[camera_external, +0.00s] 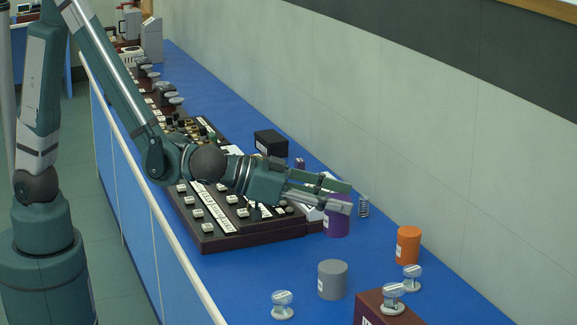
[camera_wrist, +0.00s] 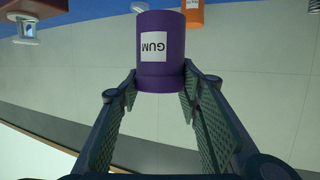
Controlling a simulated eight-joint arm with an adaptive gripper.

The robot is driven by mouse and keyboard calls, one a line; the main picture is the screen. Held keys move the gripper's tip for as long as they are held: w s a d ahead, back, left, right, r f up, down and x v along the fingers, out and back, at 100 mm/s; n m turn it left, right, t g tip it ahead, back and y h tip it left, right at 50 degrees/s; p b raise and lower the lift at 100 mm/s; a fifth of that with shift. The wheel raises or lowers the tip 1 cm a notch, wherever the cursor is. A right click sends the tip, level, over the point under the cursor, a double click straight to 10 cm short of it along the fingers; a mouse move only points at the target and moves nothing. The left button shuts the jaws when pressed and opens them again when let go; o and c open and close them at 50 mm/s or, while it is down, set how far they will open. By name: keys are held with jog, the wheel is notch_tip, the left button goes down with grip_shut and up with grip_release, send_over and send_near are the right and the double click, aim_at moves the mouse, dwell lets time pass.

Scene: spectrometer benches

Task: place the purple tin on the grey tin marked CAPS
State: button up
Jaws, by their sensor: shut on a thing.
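The purple tin (camera_external: 337,224) is in my gripper (camera_external: 343,197), which is shut on it near the tin's top. In the wrist view the purple tin (camera_wrist: 161,65) sits between the two fingers of my gripper (camera_wrist: 160,84), and its white label reads GUM, upside down. Whether its base touches the bench is hard to tell. A grey tin (camera_external: 332,280) stands upright on the blue bench, in front of the purple tin and apart from it. A bit of white label shows on its left side, too small to read.
An orange tin (camera_external: 408,245) stands to the right, near the wall. A dark red box (camera_external: 388,309) and several clear-topped knobs, one here (camera_external: 282,304), lie around the grey tin. A spring (camera_external: 364,206) stands behind the gripper. A dark keyed panel (camera_external: 230,222) lies under my arm.

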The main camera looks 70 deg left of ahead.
jog(key=s+d+r+p, duration=0.1)
jog(key=s+d+r, duration=0.2)
jog(key=d+r, duration=0.1)
jog(key=shift+d+r+n+y, duration=0.3)
jog(key=shift+d+y, duration=0.1)
jog(key=shift+d, duration=0.1)
jog(key=shift+f+b, duration=0.6)
jog(key=shift+f, duration=2.35)
jog(key=shift+f, duration=0.15)
jog(key=shift+f+b, duration=0.55)
jog(key=shift+f, duration=1.35)
jog(key=shift+f, duration=0.15)
jog(key=o, duration=0.9)
